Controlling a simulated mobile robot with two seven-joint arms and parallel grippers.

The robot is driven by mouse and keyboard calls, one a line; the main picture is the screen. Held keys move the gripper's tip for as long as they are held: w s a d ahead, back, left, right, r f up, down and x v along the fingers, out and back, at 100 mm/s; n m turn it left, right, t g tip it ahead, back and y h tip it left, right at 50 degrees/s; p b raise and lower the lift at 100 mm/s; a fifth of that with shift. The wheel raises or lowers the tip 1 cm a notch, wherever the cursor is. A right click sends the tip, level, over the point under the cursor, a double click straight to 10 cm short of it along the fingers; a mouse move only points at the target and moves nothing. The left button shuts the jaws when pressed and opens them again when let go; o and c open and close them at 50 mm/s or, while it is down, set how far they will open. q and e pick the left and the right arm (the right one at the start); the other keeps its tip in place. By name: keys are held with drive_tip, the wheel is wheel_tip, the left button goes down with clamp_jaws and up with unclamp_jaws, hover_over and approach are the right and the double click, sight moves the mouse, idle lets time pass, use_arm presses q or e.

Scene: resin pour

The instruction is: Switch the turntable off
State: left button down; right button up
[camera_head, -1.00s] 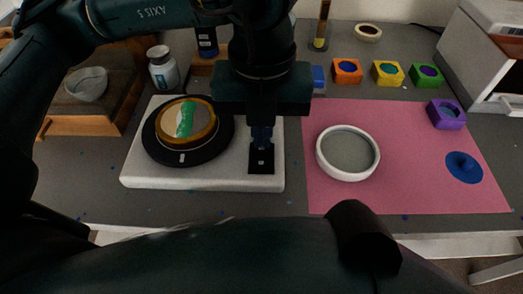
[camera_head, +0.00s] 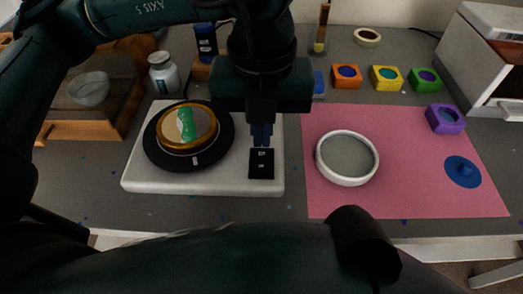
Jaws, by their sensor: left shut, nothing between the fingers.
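The turntable has a pale rectangular base (camera_head: 150,180) and a round black platter (camera_head: 222,152). A gold-rimmed round piece (camera_head: 203,127) with a green stripe sits on the platter. A black switch panel (camera_head: 261,170) with small light marks is on the base's right part. My left gripper (camera_head: 262,143) is shut and empty, pointing down just behind the panel's visible face. Whether its tips touch the panel I cannot tell. The gripper hides the base's back right part. My right gripper is out of view.
A pink mat (camera_head: 420,190) lies right of the turntable, with a white-rimmed round dish (camera_head: 347,180) and a blue lidlike piece (camera_head: 463,171). A jar (camera_head: 163,85) and wooden box (camera_head: 85,130) stand left.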

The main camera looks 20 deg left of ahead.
sight(262, 153)
use_arm(q)
wheel_tip(262, 153, up, 5)
drive_tip(key=shift+f+p, duration=0.1)
drive_tip(key=shift+p, duration=1)
